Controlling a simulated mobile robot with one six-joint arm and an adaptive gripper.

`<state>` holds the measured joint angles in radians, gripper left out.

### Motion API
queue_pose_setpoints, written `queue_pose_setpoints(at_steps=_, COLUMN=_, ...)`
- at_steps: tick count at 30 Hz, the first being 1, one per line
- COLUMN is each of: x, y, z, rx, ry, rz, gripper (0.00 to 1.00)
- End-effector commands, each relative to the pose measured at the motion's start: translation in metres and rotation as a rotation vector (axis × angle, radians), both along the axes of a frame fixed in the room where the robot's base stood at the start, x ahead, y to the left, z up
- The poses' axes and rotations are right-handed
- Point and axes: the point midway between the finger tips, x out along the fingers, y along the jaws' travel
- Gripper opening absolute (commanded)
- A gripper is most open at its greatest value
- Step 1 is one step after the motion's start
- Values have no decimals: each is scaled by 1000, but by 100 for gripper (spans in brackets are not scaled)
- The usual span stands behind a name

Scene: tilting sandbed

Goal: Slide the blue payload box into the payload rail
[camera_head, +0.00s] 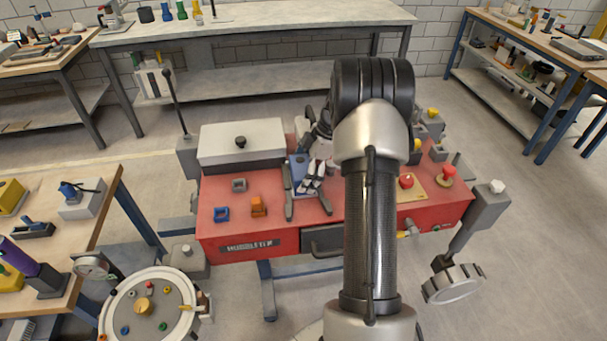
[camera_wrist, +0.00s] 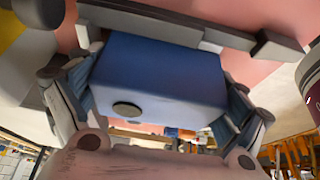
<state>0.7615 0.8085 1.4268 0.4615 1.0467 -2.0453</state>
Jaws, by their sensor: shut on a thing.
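The blue payload box (camera_wrist: 160,72) fills the middle of the wrist view, with a dark round spot on its near face. My gripper (camera_head: 312,178) is shut on the box, with one finger against each side in the wrist view. In the head view only part of the blue box (camera_head: 298,170) shows beside my gripper. The payload rail (camera_head: 288,206) appears as grey bars on the red bench top, on both sides of the box. A grey bar (camera_wrist: 180,24) also crosses behind the box in the wrist view. I cannot tell whether the box touches the rail.
On the red bench (camera_head: 248,229), a white lidded case (camera_head: 241,150) stands left of the rail. A blue bracket (camera_head: 221,214) and an orange block (camera_head: 258,206) lie front left. A red button (camera_head: 406,181) sits to the right. My arm hides the bench's middle right.

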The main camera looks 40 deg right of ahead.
Motion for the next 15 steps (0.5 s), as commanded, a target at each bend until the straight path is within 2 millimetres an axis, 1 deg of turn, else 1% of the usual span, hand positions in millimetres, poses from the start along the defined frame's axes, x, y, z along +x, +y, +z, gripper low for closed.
queue_pose_setpoints(at_steps=15, x=7, y=-4, z=1, rx=-2, ry=-3, rz=-1, gripper=52)
